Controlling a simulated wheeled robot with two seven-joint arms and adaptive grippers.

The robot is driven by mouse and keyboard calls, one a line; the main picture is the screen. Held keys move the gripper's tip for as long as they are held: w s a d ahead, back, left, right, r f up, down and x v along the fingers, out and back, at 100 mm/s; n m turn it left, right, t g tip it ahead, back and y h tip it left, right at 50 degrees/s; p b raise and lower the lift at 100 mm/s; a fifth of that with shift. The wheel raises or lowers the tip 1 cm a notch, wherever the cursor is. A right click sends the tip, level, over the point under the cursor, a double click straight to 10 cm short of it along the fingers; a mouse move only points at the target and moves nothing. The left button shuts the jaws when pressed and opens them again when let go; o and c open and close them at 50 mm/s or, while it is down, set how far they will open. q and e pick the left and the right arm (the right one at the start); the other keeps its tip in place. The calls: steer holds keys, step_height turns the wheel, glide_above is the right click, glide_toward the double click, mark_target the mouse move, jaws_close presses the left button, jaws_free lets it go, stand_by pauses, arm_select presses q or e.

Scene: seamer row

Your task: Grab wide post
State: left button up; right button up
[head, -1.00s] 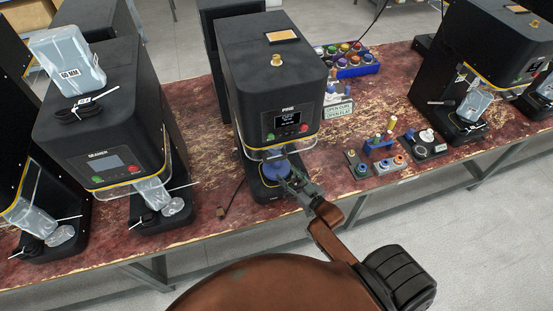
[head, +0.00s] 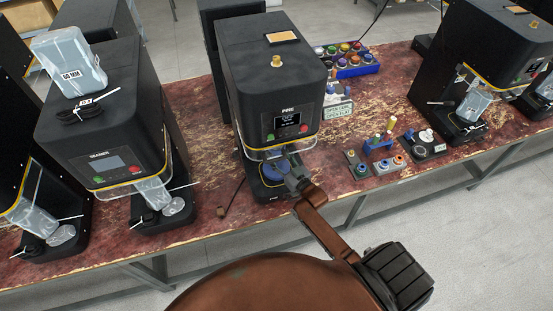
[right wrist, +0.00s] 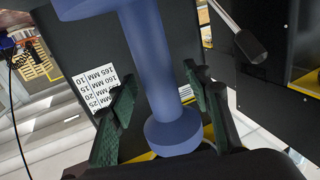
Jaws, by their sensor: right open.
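A blue post (right wrist: 150,60) with a wider round end stands inside the middle black machine (head: 270,75). In the head view a round blue part (head: 274,172) shows in that machine's opening, partly hidden by my gripper. My right gripper (head: 292,172) reaches into the opening from the front. In the right wrist view my right gripper (right wrist: 160,78) is open, with one dark green finger on each side of the post's shaft. Gaps show between the shaft and both fingers. My left gripper is not in view.
A white size label (right wrist: 97,90) is on a dark panel behind the fingers. A clear guard (head: 283,149) hangs just above the opening. Small coloured parts (head: 380,160) stand on the bench to the right. More machines (head: 100,130) flank this one.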

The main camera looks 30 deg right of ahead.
jaws_close()
steer(key=shift+r, duration=0.1)
stand_by(0.4)
